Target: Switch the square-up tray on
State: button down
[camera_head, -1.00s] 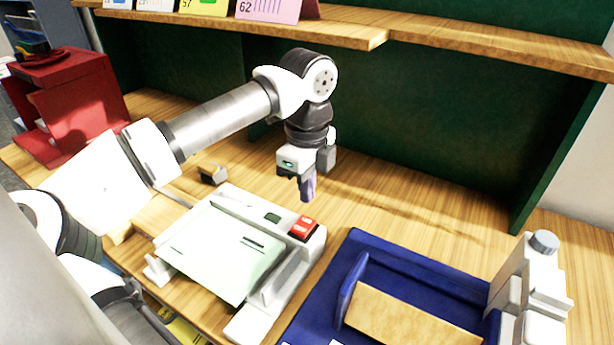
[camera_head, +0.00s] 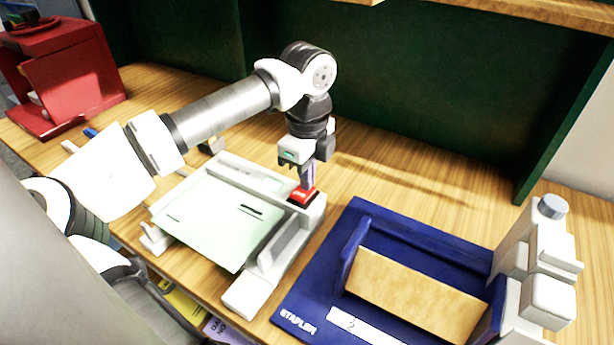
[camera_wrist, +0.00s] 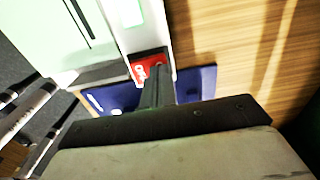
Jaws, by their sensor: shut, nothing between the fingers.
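The square-up tray (camera_head: 180,226) is a white frame on the wooden table, holding a pale green sheet (camera_head: 215,222). Its red switch (camera_head: 301,198) sits at the tray's back right corner, and also shows in the wrist view (camera_wrist: 139,73) with white lettering. My gripper (camera_head: 306,186) is shut and empty, pointing down with its fingertips at the red switch. In the wrist view my fingers (camera_wrist: 155,82) overlap the switch and hide part of it. I cannot tell if they touch it or how far it is pressed. The small green panel beside the switch is hidden in the head view.
A blue stapler base (camera_head: 330,290) with a tan board (camera_head: 415,292) stands right of the tray. A grey-white device (camera_head: 540,265) stands at its right end. A red stand (camera_head: 65,75) is at the far left. A dark green panel (camera_head: 420,110) rises behind; the table between is clear.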

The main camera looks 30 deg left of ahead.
aim_at(304, 192)
jog(key=shift+p, duration=0.35)
jog(key=shift+s+f, duration=0.1)
jog(key=shift+s+r+b, duration=0.2)
jog(key=shift+s+b, duration=0.1)
jog(key=shift+s, duration=0.45)
jog(key=shift+r, duration=0.1)
jog(key=shift+w+r, duration=0.1)
jog(key=shift+r, duration=0.15)
notch_tip(304, 192, up, 13)
jog(key=p, duration=0.7)
jog(key=shift+r, duration=0.2)
jog(key=shift+d, duration=0.1)
